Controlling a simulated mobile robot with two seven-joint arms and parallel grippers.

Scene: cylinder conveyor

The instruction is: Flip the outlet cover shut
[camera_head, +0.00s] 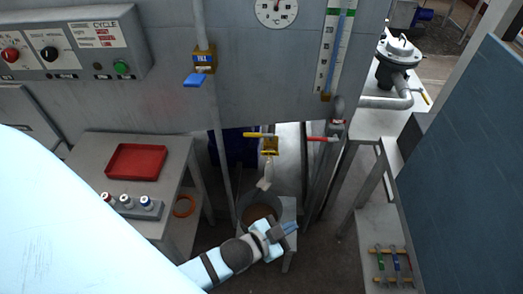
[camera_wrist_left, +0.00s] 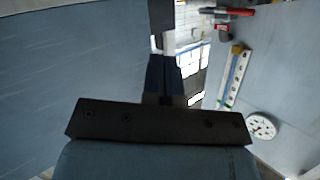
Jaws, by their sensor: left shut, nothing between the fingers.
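A brass outlet (camera_head: 269,146) with a yellow handle hangs lower, at the middle. My left gripper (camera_head: 289,228) is shut and empty, low in front of the machine and apart from both fittings. Its closed fingers (camera_wrist_left: 164,77) also show in the left wrist view. My right gripper is not in view.
A bucket (camera_head: 261,212) stands on a small stand beside my left gripper. A table at left holds a red tray (camera_head: 136,162) and several small bottles (camera_head: 127,202). A red-handled valve (camera_head: 322,139) and pipes are at right. A blue wall (camera_head: 468,150) bounds the right side.

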